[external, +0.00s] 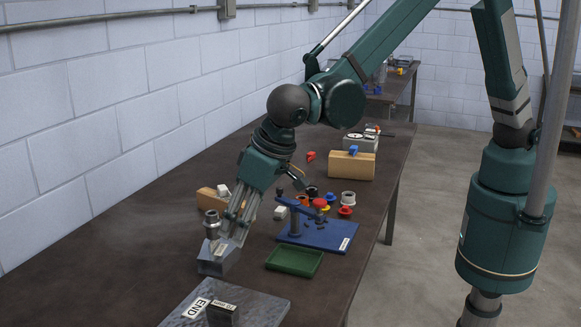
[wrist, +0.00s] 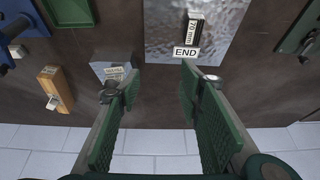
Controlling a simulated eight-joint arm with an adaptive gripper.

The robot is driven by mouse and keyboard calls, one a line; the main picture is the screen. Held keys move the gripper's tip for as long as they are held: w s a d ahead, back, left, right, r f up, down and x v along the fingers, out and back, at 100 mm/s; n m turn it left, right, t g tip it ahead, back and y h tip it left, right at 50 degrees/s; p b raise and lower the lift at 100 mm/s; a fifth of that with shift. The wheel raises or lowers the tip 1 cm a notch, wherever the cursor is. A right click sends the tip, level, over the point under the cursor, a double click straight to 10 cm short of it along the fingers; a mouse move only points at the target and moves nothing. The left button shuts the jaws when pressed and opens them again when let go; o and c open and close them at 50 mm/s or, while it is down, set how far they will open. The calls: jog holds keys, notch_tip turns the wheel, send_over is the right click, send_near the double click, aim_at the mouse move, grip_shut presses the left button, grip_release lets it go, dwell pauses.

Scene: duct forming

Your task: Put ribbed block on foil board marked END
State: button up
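The foil board (external: 262,308) lies at the near end of the table, with a white END label; it shows at the top of the wrist view (wrist: 165,40). A dark block with a white label (external: 222,314) stands on it beside END. In the wrist view this block (wrist: 192,28) reads 70 mm; I cannot clearly make out ribs. My gripper (wrist: 158,82) is open, with nothing between its fingers. In the external view my gripper (external: 226,243) is low, close to a grey labelled block (external: 214,264) and apart from the board.
A green tray (external: 294,262) and a blue fixture (external: 325,237) with a red knob lie right of my gripper. Coloured rings, wooden blocks (external: 351,166) and a grey box stand farther back. A block wall runs along the left.

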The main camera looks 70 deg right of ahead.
jog(key=d+r, duration=0.5)
jog(key=d, duration=0.7)
jog(key=d+r, duration=0.6)
jog(key=d, duration=0.5)
jog(key=d+r, duration=0.5)
jog(key=d, duration=0.7)
jog(key=s+d+r+t, duration=0.1)
jog(key=s+d+r, duration=0.1)
jog(key=s+d, duration=0.45)
jog(key=s+d+r+t, duration=0.1)
jog(key=s+d, duration=0.2)
jog(key=d, duration=0.7)
jog(key=s+d+f, duration=0.3)
jog(key=s+d, duration=0.9)
jog(key=shift+s+d+t, duration=0.15)
jog(key=shift+t, duration=0.25)
jog(key=shift+f, duration=0.15)
notch_tip(320, 180, down, 8)
jog(key=b, duration=0.7)
jog(key=shift+b, duration=0.4)
jog(key=shift+r, duration=0.2)
